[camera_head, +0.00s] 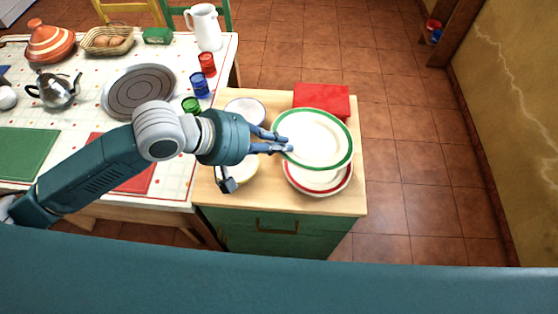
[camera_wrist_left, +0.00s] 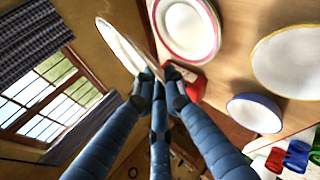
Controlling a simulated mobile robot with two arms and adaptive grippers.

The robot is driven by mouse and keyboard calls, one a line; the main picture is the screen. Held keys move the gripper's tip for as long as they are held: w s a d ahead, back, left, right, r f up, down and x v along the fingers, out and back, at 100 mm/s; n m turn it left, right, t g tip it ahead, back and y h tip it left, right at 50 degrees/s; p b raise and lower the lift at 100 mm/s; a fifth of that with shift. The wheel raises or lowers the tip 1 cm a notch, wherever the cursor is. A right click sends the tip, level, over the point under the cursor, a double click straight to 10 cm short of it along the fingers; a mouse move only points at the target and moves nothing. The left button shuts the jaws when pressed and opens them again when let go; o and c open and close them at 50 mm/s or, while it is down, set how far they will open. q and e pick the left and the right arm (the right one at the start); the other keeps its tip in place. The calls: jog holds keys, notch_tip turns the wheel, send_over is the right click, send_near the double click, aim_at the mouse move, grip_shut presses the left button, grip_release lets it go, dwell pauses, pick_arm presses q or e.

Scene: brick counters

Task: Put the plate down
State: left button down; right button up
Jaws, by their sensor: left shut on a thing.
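A white plate with a green rim (camera_head: 318,136) is held at its left edge by my left gripper (camera_head: 286,146), which is shut on it. It also shows nearly edge-on, tilted, in the left wrist view (camera_wrist_left: 122,45). In the head view it overlaps a white plate with a red rim (camera_head: 322,186) on the wooden counter top (camera_head: 270,203). In the left wrist view the red-rimmed plate (camera_wrist_left: 188,28) appears apart from the held one, so the held plate seems raised. My right gripper is in neither view.
A red box (camera_head: 322,98) lies at the back of the counter. The tiled table (camera_head: 85,100) on the left holds cups, a white pitcher (camera_head: 204,27) and a grey round mat (camera_head: 139,90).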

pick_arm(q)
notch_tip(320, 180, up, 6)
jog(key=shift+f, duration=0.2)
jog(key=shift+a+r, duration=0.1)
